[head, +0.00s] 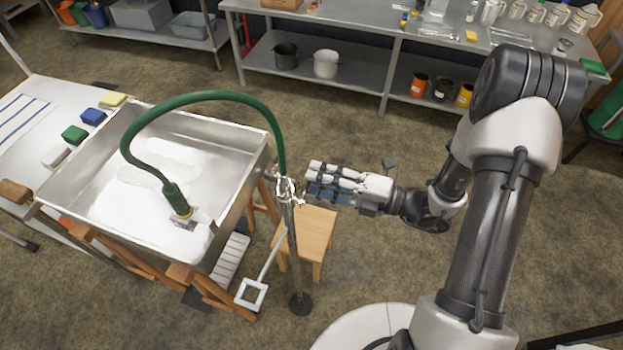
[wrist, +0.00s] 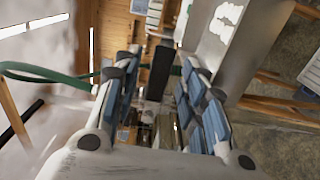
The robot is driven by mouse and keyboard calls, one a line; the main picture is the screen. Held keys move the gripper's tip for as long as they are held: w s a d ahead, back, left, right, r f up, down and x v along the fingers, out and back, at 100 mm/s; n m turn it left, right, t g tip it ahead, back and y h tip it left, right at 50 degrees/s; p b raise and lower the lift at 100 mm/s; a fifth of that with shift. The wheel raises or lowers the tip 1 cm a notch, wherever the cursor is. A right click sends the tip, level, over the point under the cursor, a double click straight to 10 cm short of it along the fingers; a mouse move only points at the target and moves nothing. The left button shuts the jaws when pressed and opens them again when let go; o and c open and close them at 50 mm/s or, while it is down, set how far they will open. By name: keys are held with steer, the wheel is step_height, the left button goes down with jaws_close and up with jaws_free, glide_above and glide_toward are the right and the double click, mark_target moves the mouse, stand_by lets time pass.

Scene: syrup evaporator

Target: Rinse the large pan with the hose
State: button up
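The large pan (head: 245,180) is a rectangular steel basin on a wooden stand at left in the head view. White foam-like patches cover much of its floor. The green hose (head: 225,97) arches from the top of a metal standpipe (head: 293,245) into the pan. Its nozzle (head: 178,202) points down inside the pan near the front right; I cannot tell whether water flows. My gripper (head: 312,182) is level, beside the metal tap fitting (head: 287,187) on the standpipe. In the wrist view its blue-padded fingers are apart, with metal parts between or beyond them; contact is unclear.
A wooden stool (head: 312,235) stands below my gripper. Sponges and brushes (head: 93,116) lie on the white table left of the pan. A metal shelf bench (head: 345,28) with pots, mugs and jars runs along the back. The floor between pan and bench is clear.

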steer(key=shift+x, duration=1.1)
steer(key=shift+c, duration=0.5)
jaws_close()
